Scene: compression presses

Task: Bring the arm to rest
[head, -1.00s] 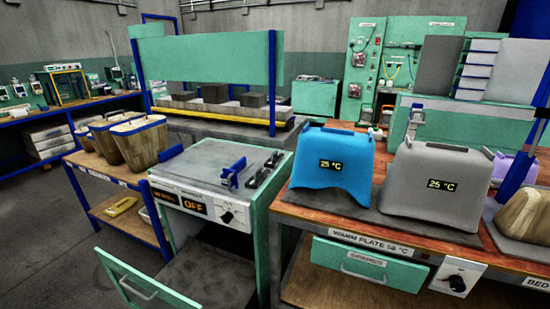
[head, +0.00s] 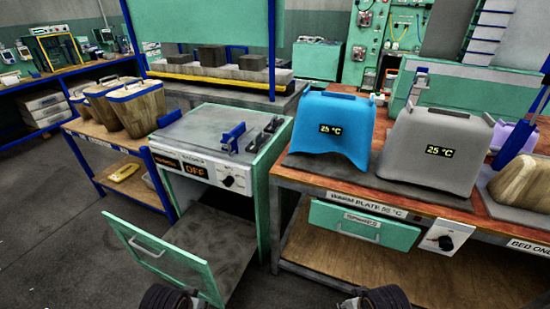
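Dark parts of my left gripper (head: 170,298) show at the bottom edge, in front of the open oven door. Dark parts of my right gripper (head: 376,298) show at the bottom edge, in front of the workbench. Both are cut off by the frame, so their fingers cannot be made out. No object is visible in either one.
A press oven (head: 205,150) reading OFF has its front door (head: 160,255) swung down and open. A blue shell (head: 332,130) and a grey shell (head: 435,150), both reading 25 °C, stand on the workbench (head: 310,178). Floor (head: 70,235) at left is clear.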

